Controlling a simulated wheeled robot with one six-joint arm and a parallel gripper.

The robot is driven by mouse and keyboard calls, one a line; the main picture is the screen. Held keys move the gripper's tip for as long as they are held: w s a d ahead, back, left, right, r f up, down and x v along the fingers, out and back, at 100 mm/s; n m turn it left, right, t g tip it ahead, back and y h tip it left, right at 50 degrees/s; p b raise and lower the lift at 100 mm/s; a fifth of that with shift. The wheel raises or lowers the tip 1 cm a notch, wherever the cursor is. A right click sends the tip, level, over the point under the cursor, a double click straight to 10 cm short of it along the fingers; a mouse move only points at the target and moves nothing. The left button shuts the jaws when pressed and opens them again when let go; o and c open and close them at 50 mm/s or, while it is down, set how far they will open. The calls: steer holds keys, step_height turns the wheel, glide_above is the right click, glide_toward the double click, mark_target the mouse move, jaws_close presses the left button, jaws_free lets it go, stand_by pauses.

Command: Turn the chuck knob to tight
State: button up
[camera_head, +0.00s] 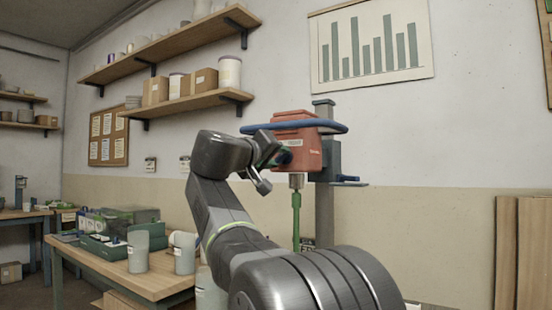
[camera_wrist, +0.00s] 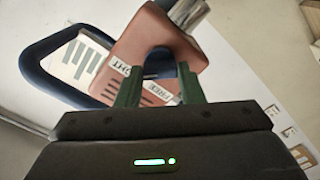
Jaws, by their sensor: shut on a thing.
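The red drill-like machine head (camera_head: 300,145) sits on a grey column, with a chuck (camera_head: 296,181) and green shaft (camera_head: 296,225) below it. My gripper (camera_wrist: 158,84) reaches the machine's side; in the head view it is mostly hidden behind its own wrist. In the wrist view its green fingers are shut on the dark chuck knob (camera_wrist: 157,62), which is partly hidden between them. A white label with the end of "TIGHT" (camera_wrist: 119,66) is by the left finger, and a "FREE" label (camera_wrist: 160,93) lies between the fingers. The knob's pointing direction is not clear.
A blue ring-shaped guard (camera_head: 335,127) runs around the machine head, close to my gripper. A wooden table (camera_head: 150,285) with cups and a green box stands left. Shelves (camera_head: 195,103) hang on the wall behind. Boards (camera_head: 522,250) lean at the right.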

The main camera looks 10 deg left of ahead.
steer(key=o, duration=1)
steer(key=p+v, duration=0.1)
steer(key=v, duration=1.2)
steer(key=shift+s+a, duration=0.1)
steer(key=shift+s, duration=0.3)
steer(key=shift+w, duration=0.15)
steer(key=b+x, duration=0.1)
steer(key=x, duration=1.2)
steer(key=shift+w, duration=0.3)
